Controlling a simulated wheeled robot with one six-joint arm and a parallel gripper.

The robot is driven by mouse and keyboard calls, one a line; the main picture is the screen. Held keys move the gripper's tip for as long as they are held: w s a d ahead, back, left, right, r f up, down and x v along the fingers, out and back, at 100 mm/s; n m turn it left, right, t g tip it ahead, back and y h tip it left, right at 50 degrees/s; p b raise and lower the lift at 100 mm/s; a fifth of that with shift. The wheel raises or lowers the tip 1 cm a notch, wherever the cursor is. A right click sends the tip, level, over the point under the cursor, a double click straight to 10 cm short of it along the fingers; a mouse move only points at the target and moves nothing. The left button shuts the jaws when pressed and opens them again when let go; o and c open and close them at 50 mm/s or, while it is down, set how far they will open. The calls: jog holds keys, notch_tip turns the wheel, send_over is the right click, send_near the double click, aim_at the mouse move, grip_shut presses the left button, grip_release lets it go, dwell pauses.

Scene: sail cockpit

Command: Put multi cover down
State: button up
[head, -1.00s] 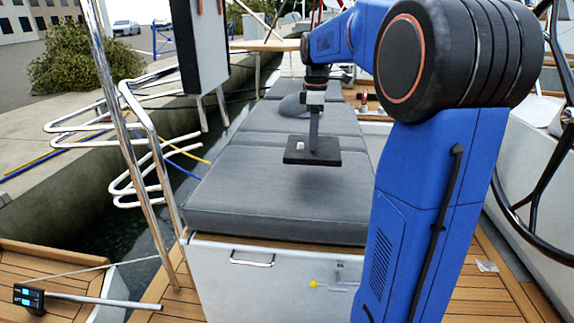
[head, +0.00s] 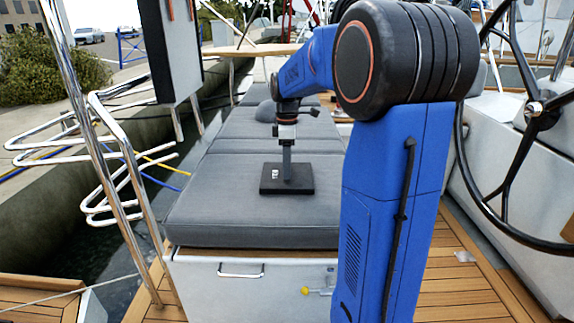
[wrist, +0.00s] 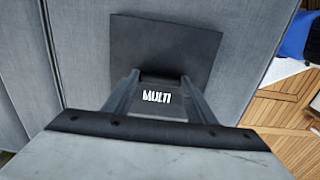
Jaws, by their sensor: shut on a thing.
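The multi cover (head: 303,186) is a dark, flat square plate over the front part of the grey cockpit cushion (head: 220,215). It lies level, and no clear gap shows beneath it, though I cannot be sure it touches the cushion. In the wrist view the cover (wrist: 165,45) shows white MULTI lettering on a raised part between the fingers. My gripper (head: 287,178) points down and is shut on that raised part. Its two fingers also show in the wrist view (wrist: 157,92).
A steering wheel (head: 533,108) stands at the right. Steel rails (head: 110,140) and a hanging panel (head: 170,50) stand at the left, beside the water. A white locker front with a handle (head: 240,272) is below the cushion. Free cushion surrounds the cover.

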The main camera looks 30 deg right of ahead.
jog(key=o, duration=1.1)
jog(key=shift+f, duration=0.1)
notch_tip(320, 180, up, 12)
jog(key=shift+r, duration=0.15)
jog(key=s+a+f+m+t, duration=0.1)
jog(key=s+a+f+m, duration=0.2)
jog(key=s, duration=0.6)
jog(key=s+a+f+m+t, duration=0.2)
jog(key=s+a+f+m, duration=0.2)
jog(key=s+a+f, duration=0.3)
jog(key=s+a+f+m+t, duration=0.1)
jog(key=s+a+f+m, duration=0.3)
jog(key=s, duration=0.9)
jog(key=shift+s+a+f+t, duration=0.1)
jog(key=shift+a+f+t, duration=0.1)
jog(key=shift+a, duration=0.6)
jog(key=shift+s+a+f+t, duration=0.1)
jog(key=shift+a+f+t, duration=0.1)
jog(key=shift+a, duration=0.6)
